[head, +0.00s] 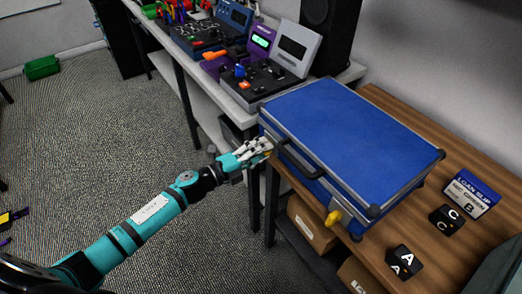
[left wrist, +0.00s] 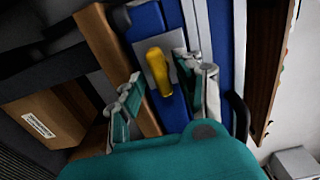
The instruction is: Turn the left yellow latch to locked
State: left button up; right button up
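A blue case (head: 345,135) with grey metal edges and a dark handle (head: 300,160) lies closed on the wooden table. Its left yellow latch is mostly hidden by my left gripper (head: 262,148) in the head view. In the left wrist view, the yellow latch (left wrist: 158,72) shows on a grey plate, its lever between my spread fingers (left wrist: 160,88). The fingers are open, with a gap on the left side of the lever; whether the right finger touches it I cannot tell. The right yellow latch (head: 333,217) is uncovered at the case's near right corner. My right gripper is out of view.
Black lettered cubes (head: 404,262) and a loan slip sign (head: 471,194) stand on the table (head: 440,250) right of the case. Cardboard boxes (head: 311,225) sit on the shelf below. A bench with electronic devices (head: 270,75) stands behind on the left.

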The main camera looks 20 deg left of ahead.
pick_arm(q)
jog(key=v, duration=1.2)
jog(key=shift+a, duration=0.1)
